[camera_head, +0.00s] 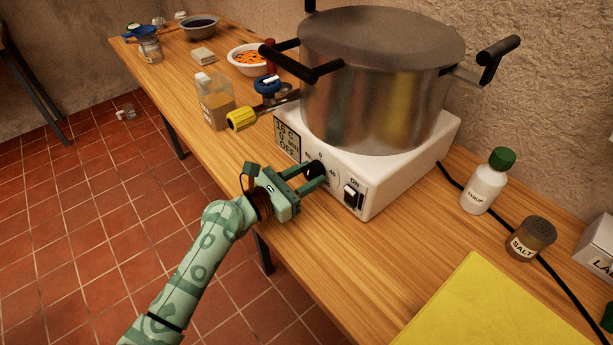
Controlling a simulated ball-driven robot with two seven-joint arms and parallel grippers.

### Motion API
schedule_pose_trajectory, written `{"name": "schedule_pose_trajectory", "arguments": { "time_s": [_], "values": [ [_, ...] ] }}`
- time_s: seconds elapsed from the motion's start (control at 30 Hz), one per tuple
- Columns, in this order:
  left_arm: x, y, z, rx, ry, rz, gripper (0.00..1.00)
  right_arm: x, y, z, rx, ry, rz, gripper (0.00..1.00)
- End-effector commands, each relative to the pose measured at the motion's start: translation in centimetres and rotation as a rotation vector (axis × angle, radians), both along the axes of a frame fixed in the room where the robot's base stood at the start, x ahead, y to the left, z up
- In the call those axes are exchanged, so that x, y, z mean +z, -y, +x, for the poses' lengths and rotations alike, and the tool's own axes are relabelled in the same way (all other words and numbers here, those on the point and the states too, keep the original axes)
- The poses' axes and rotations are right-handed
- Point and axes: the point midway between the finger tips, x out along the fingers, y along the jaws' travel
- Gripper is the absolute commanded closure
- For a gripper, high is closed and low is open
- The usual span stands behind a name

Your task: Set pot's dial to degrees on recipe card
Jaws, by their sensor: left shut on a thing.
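A large steel pot (375,95) with a grey lid stands on a white heater base (410,158) on the wooden table. The base's front has a small display (288,138) reading about "16 C", "0 MIN", "OFF", a black dial (315,170) and a switch (351,195) marked "ON". My left gripper (308,178) reaches in from the lower left and is shut on the dial, its fingers on either side of it. The fingers hide part of the dial and its markings. My right gripper is not in view. I see no recipe card that I can read.
A white syrup bottle (484,184), a salt shaker (530,239) and a yellow sheet (483,308) are at right. Bowls stand farther left.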

Motion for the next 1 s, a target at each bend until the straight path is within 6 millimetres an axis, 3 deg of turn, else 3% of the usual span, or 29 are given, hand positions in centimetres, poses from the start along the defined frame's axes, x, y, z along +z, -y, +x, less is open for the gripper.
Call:
{"name": "schedule_pose_trajectory", "arguments": {
  "time_s": [0.5, 1.0],
  "values": [
    [-0.08, -0.07, 0.05, -0.001, 0.231, 0.233, 0.86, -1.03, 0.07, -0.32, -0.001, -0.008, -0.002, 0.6],
    [-0.02, -0.09, 0.05, -0.001, 0.274, 0.278, 0.86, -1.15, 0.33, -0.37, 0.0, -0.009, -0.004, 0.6]
  ]
}}
